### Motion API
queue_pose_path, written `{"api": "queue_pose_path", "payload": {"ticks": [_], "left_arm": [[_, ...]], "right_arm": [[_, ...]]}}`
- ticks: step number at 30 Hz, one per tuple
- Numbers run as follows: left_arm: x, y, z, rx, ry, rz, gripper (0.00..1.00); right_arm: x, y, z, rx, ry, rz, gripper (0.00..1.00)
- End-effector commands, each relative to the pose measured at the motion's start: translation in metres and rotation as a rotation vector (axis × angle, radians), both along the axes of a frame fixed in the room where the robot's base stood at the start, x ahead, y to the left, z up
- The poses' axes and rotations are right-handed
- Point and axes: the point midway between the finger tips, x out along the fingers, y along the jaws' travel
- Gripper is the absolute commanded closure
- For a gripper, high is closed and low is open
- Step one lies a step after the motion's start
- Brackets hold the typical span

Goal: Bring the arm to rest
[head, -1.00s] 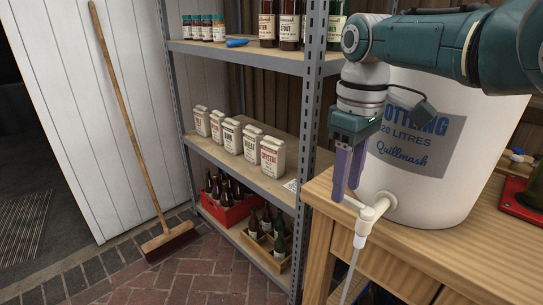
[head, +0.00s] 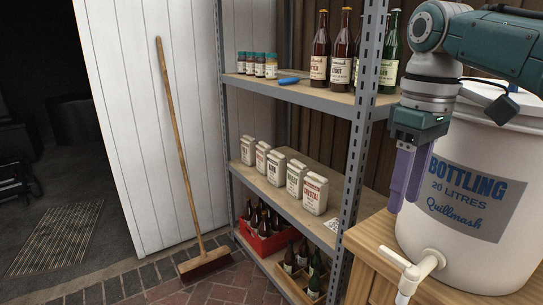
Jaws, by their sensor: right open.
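My right gripper (head: 404,203), with purple fingers, points down from the teal and grey arm at the right of the head view. Its fingers are slightly apart with nothing between them. It hangs in front of the left side of the white bottling bucket (head: 477,256) and above the bucket's white tap (head: 422,268). The fingertips are clear of the tap. My left gripper is not in view.
The bucket stands on a wooden bench (head: 372,240). Left of it, a metal shelf rack (head: 355,150) holds bottles (head: 341,50), paper bags (head: 314,194) and a red crate (head: 265,242). A broom (head: 180,150) leans on the white door. Brick floor lies open at lower left.

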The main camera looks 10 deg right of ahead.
Motion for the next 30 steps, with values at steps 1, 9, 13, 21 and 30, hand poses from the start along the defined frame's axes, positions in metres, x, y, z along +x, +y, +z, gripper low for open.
{"api": "queue_pose_path", "payload": {"ticks": [1, 9, 13, 21, 30], "left_arm": [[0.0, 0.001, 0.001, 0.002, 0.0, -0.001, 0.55], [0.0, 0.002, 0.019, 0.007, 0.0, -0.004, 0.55], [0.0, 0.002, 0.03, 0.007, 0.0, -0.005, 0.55], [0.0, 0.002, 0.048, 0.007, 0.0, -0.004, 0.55], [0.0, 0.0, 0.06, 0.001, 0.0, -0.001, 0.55]], "right_arm": [[-0.001, 0.002, -0.003, -0.001, 0.001, 0.005, 0.55], [-0.046, 0.046, -0.058, -0.016, -0.042, 0.079, 0.55], [-0.089, 0.073, -0.079, 0.004, -0.094, 0.083, 0.55], [-0.184, 0.099, -0.071, 0.055, -0.205, -0.025, 0.55], [-0.249, 0.092, -0.029, 0.057, -0.287, -0.171, 0.55]]}}
